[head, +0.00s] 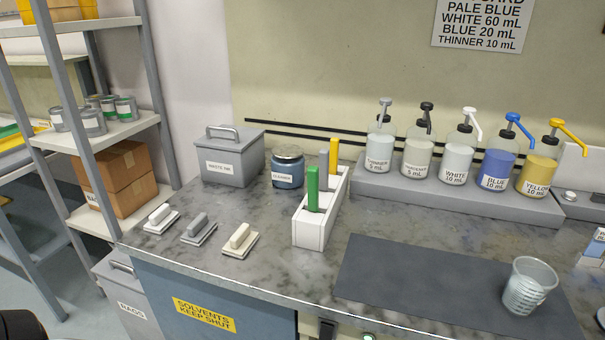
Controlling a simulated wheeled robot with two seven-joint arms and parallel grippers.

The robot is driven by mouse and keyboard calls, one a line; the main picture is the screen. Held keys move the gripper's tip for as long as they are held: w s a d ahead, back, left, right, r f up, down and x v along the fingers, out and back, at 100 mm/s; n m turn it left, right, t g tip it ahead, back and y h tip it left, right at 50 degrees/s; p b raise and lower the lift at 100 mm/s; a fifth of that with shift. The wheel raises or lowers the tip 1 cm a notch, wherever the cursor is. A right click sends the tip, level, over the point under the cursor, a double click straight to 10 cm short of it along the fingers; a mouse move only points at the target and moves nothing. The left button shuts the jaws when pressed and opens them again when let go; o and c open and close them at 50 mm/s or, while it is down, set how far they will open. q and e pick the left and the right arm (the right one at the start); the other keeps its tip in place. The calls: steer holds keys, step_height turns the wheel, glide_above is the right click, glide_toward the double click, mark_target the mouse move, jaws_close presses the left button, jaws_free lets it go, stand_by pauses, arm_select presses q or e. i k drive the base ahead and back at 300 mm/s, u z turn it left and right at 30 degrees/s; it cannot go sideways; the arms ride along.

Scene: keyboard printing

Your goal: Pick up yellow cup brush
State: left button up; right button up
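A white upright holder (311,234) stands on the marbled counter, left of the dark mat. A yellow handle (334,153) rises from its far end; it looks like the yellow cup brush, with its lower part hidden inside the holder. A grey handle (325,168) stands in the middle and a green handle (313,190) at the near end. No gripper fingers can be made out in the head view. A dark rounded shape at the bottom left corner is cut off.
A clear measuring cup (528,287) stands on the dark mat (405,272). Several pump bottles, including a yellow one (538,176), line a raised grey shelf (445,203) behind. A blue jar (288,170) and grey bin (231,160) stand left. Three handled blocks (199,231) lie front left.

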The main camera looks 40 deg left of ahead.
mark_target(333, 168)
steer(key=u, duration=0.2)
steer(key=i, duration=0.45)
steer(key=u, duration=1.05)
